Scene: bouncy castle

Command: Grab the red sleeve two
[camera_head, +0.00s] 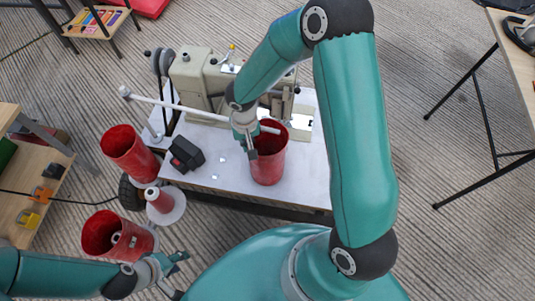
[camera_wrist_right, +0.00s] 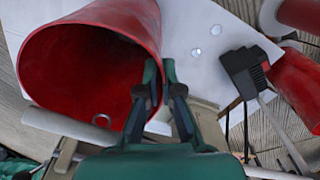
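A red sleeve (camera_head: 268,165), an open hollow cylinder, stands on the white sewing table top (camera_head: 308,175). My right gripper (camera_head: 251,150) is at its left rim. In the right wrist view the fingers (camera_wrist_right: 162,72) are close together over the sleeve's (camera_wrist_right: 85,75) rim, one inside the mouth and one outside, with the thin wall between them. Two more red sleeves stand at the left, an upper one (camera_head: 133,157) and a lower one (camera_head: 130,243). My left gripper (camera_head: 183,274) is low in the head view, fingers apart and empty, right of the lower sleeve.
A beige sewing machine (camera_head: 200,77) stands behind the sleeve, with a white rod (camera_head: 185,106) in front of it. A black box (camera_head: 186,154) and a red thread cone (camera_head: 160,199) are to the left. Wooden tables stand at both sides; the striped floor at right is clear.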

